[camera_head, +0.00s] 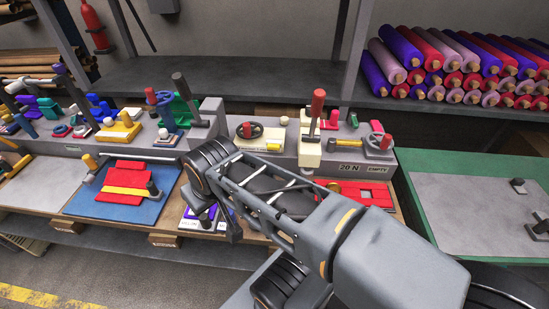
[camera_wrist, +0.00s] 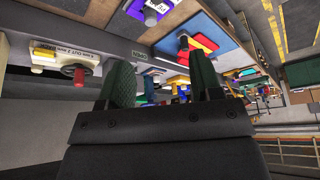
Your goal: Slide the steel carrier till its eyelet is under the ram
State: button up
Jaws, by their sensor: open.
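My gripper (camera_wrist: 160,78) is open and empty in the wrist view, its two dark green fingers apart. In the head view my arm crosses the middle and its wrist end hangs over the bench front, near a purple and white fixture (camera_head: 190,222). A grey press-like block (camera_head: 208,118) with a dark-knobbed lever stands behind the arm. A cream press (camera_head: 310,150) with a tall red handle stands right of it. I cannot make out for certain the steel carrier, its eyelet or which part is the ram; my arm hides part of the bench.
A blue mat (camera_head: 78,205) with red felt and a yellow bar lies left of the wrist. Several clamps and small tools crowd the bench's left. A red tray (camera_head: 374,192) lies at right front. A green-edged table (camera_head: 460,195) at right is mostly bare. Felt rolls (camera_head: 440,75) fill the shelf.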

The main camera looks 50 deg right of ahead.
aim_at(367, 194)
jog(key=z, duration=2.95)
jog(key=k, duration=0.75)
jog(key=u, duration=0.85)
jog(key=i, duration=0.55)
jog(key=u, duration=0.05)
